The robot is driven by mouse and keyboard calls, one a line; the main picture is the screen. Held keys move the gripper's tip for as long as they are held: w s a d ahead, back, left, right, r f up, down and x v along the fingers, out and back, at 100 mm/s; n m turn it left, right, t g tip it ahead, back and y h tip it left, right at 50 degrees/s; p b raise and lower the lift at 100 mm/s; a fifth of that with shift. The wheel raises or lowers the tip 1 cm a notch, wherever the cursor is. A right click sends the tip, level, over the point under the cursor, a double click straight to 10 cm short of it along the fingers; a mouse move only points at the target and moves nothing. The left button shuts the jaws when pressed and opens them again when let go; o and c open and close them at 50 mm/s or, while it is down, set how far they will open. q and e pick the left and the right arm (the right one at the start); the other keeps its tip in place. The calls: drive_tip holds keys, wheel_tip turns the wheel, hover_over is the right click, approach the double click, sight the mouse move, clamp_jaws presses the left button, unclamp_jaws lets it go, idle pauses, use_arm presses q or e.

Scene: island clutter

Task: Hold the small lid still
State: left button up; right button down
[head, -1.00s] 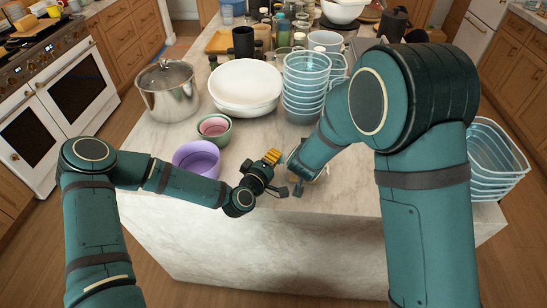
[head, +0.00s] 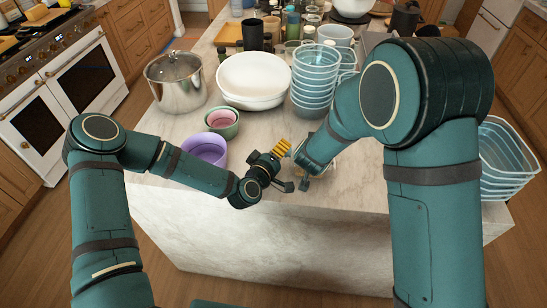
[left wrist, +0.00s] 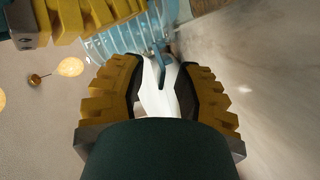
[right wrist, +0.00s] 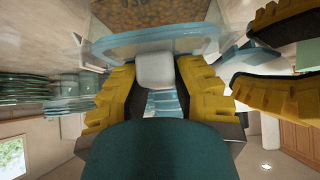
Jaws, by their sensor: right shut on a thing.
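In the right wrist view my right gripper (right wrist: 155,95) is shut on a small white block-like part (right wrist: 155,70). A clear piece with a pale blue rim (right wrist: 160,42), which looks like the small lid, lies just beyond its fingers. My left gripper (head: 284,166) is close beside the right gripper (head: 303,181) over the counter's front edge in the head view. In the left wrist view its yellow-padded fingers (left wrist: 160,95) stand apart, with a white shape (left wrist: 160,90) showing between them. I cannot tell whether they touch it. The lid is mostly hidden by the right arm in the head view.
A purple bowl (head: 205,148), a green bowl with a pink one inside (head: 222,121), white bowls (head: 252,78) and a steel pot (head: 177,84) stand to the left. A stack of blue-rimmed containers (head: 313,82) is behind the grippers. Bare counter (head: 365,172) lies right.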

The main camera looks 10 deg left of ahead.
use_arm(q)
drive_tip(key=v, duration=1.1)
drive_tip(key=shift+s+a, duration=0.15)
drive_tip(key=shift+s, duration=0.1)
use_arm(e)
drive_tip(key=c, duration=0.8)
unclamp_jaws()
drive_tip(key=v, duration=1.2)
wheel_tip(320, 180, up, 6)
